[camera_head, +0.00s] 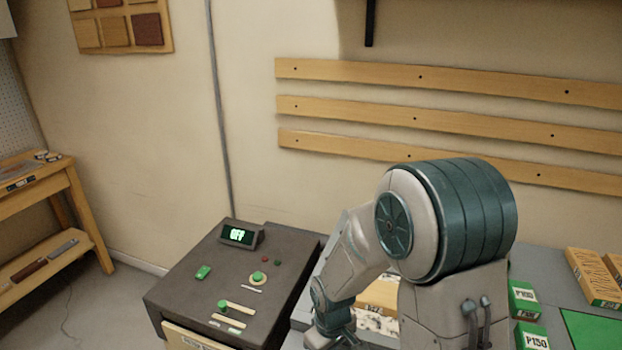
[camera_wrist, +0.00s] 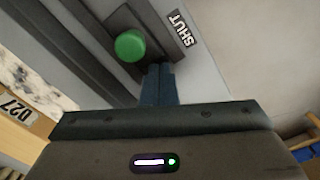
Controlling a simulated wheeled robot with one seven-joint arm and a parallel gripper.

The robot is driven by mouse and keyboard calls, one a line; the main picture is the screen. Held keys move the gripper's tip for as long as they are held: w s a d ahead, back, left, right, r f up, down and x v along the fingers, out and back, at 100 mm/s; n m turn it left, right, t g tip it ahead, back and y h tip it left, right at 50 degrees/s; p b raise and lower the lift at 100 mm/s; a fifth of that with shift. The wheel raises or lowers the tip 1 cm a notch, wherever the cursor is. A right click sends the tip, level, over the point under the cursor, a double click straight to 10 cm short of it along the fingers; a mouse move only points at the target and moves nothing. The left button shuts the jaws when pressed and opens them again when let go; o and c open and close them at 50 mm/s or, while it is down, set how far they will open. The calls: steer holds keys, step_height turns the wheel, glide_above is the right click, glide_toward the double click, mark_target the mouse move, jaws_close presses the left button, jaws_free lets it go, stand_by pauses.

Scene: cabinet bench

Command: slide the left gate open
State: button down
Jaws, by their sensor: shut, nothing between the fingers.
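In the wrist view a round green knob (camera_wrist: 130,45) stands on a dark strip set in a grey surface. A dark label reading "SHUT" (camera_wrist: 183,38) lies beside it. I take the knob to be a gate handle; no whole gate can be made out. My gripper (camera_wrist: 158,72) has its blue fingers together and empty, with the tips just beside the knob, on the label side. I cannot tell whether they touch it. In the head view my arm hides the knob and the fingertips.
Green-and-wood boxes (camera_head: 524,300) stand on the grey bench at right. A box marked "027" (camera_wrist: 14,108) is near the gripper in the wrist view.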

steer(key=shift+s+d, duration=0.4)
steer(key=shift+d, duration=0.65)
steer(key=shift+s+d, duration=0.35)
steer(key=shift+d, duration=0.75)
steer(key=shift+s+d, duration=0.4)
steer(key=shift+d, duration=0.65)
steer(key=shift+w+a, duration=0.2)
steer(key=shift+a, duration=0.4)
step_height(320, 180, up, 8)
steer(key=p, duration=0.6)
steer(key=shift+p, duration=0.3)
steer(key=shift+r, duration=0.1)
steer(key=s+d+r+m+t, duration=0.1)
steer(key=s+r+m, duration=0.3)
steer(key=r, duration=0.6)
steer(key=s+d+r+m+t, duration=0.2)
steer(key=s+d+r+m, duration=0.2)
steer(key=r, duration=0.5)
steer(key=shift+s+d+r+t, duration=0.3)
steer(key=shift+s+d+r, duration=0.05)
steer(key=shift+s, duration=0.8)
